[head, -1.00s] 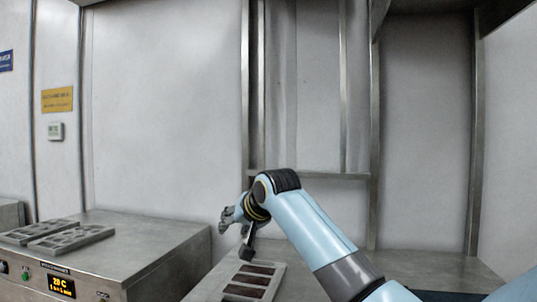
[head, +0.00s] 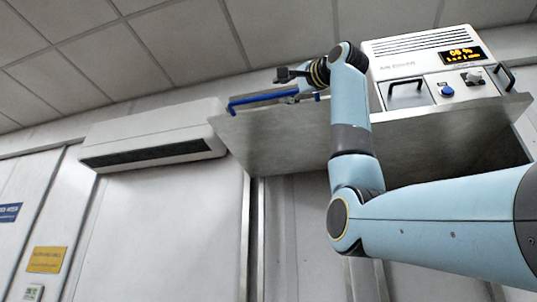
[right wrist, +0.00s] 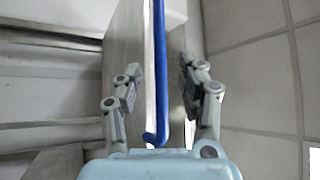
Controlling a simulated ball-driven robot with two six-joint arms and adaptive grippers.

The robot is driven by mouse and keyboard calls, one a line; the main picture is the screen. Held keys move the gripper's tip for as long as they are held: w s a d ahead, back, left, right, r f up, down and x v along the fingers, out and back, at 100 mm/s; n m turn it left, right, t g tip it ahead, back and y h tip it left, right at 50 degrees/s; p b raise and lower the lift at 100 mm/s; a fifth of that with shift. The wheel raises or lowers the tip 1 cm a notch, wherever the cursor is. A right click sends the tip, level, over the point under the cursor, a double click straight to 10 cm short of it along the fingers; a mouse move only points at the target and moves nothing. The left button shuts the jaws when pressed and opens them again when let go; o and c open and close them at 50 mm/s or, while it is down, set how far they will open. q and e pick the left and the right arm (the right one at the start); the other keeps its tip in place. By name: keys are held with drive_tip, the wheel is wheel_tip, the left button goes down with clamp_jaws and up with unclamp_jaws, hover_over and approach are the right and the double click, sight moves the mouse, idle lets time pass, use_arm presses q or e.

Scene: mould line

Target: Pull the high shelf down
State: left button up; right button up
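The high shelf (head: 285,140) is a grey metal board up near the ceiling in the head view, seen from below. A blue bar handle (head: 250,101) runs along its left front edge. My right arm reaches up in front of the shelf, and my right gripper (head: 292,97) is at the handle, its fingers mostly hidden there. In the right wrist view the blue handle (right wrist: 159,70) runs between the open fingers of the right gripper (right wrist: 160,78), with a gap visible on both sides. My left gripper is out of view.
A white machine (head: 425,45) with an orange display, a blue button and black handles stands on the shelf's right part. A white air conditioner (head: 150,135) hangs on the wall to the left. The ceiling (head: 130,60) is close above.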

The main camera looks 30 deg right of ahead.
sight(271, 95)
drive_tip(key=p+x, duration=0.4)
drive_tip(key=x, duration=0.4)
drive_tip(key=shift+s+r, duration=0.1)
drive_tip(key=shift+w, duration=0.5)
clamp_jaws()
